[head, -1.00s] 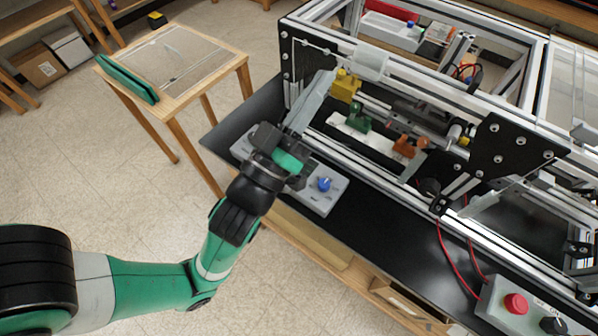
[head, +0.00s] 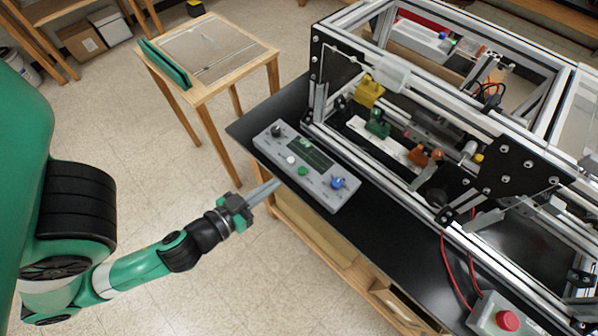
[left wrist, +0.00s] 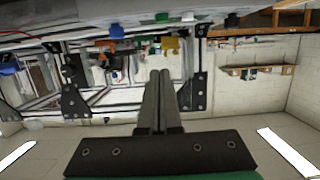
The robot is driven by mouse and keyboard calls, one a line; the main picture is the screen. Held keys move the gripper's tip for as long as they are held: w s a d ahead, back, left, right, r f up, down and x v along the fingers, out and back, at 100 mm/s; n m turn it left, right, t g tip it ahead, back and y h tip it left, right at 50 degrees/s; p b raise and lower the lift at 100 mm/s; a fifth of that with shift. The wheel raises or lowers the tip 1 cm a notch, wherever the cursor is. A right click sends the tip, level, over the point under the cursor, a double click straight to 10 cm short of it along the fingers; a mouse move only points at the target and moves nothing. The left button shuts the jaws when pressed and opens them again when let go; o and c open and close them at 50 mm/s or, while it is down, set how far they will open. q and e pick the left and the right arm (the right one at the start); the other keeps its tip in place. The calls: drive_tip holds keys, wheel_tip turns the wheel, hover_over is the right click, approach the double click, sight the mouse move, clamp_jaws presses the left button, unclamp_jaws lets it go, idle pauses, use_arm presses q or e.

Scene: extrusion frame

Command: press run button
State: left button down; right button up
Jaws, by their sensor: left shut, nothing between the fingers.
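A grey control panel (head: 322,192) lies at the front left of the black bench top in the head view. It carries a dark screen, a black knob (head: 277,130), a white button (head: 290,159), a green button (head: 303,171) and a blue knob (head: 338,183). No label is readable. My left gripper (head: 276,184) is shut and empty, its tips pointing at the panel's near edge, apart from the buttons. In the left wrist view the shut fingers (left wrist: 161,75) point forward; the green button (left wrist: 163,17) and white button (left wrist: 187,16) show at the top edge. My right gripper is not in view.
The extrusion frame (head: 440,118) stands behind the panel, with yellow, green and orange parts inside. A grey box with a red button (head: 508,320) sits at the lower right. A small wooden table (head: 262,60) stands at the back left. Open floor lies around my left arm.

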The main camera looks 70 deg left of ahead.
use_arm(q)
drive_tip(key=p, duration=0.4)
hover_over(302, 171)
drive_tip(key=s+d, duration=0.2)
drive_tip(key=f, duration=0.2)
drive_tip(key=f+b, duration=0.1)
drive_tip(key=f, duration=0.1)
drive_tip(key=f+b, duration=0.1)
drive_tip(key=shift+w+a+f, duration=0.1)
drive_tip(key=shift+w+f, duration=0.1)
drive_tip(key=shift+f, duration=0.55)
